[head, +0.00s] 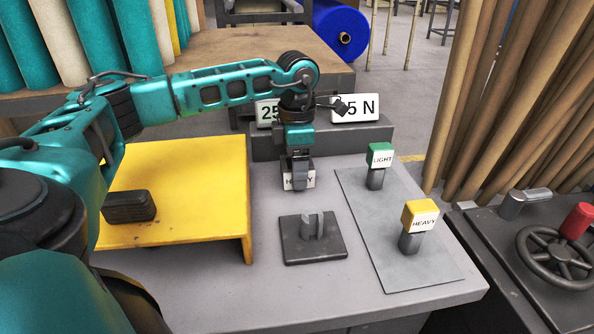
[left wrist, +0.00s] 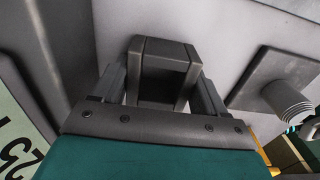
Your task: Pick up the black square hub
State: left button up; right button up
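My left gripper (head: 298,186) points down above the grey bench. Its fingers close around a dark block (left wrist: 165,65), which shows between them in the left wrist view. In the head view the block's white label (head: 288,183) is partly covered by a finger and seems to read HEAVY. A black square plate with an upright grey stub (head: 291,247) lies on the bench just in front of the gripper, apart from it; it also shows in the left wrist view (left wrist: 262,75). I cannot tell which of these two is the hub. My right gripper is not in view.
A yellow stand (head: 195,170) with a black block (head: 129,206) is at the left. A grey plate (head: 375,250) carries a green LIGHT block (head: 380,154) and a yellow HEAVY block (head: 420,216). Number signs (head: 354,107) stand behind. A handwheel (head: 556,258) is at right.

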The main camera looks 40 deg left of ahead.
pick_arm(q)
jog(key=c, duration=0.6)
jog(key=shift+r, duration=0.1)
jog(key=shift+r, duration=0.1)
jog(key=shift+r+p, duration=0.65)
jog(key=shift+p, duration=0.05)
jog(key=shift+r, duration=0.2)
jog(key=shift+r+p, duration=2.25)
jog(key=shift+r, duration=0.25)
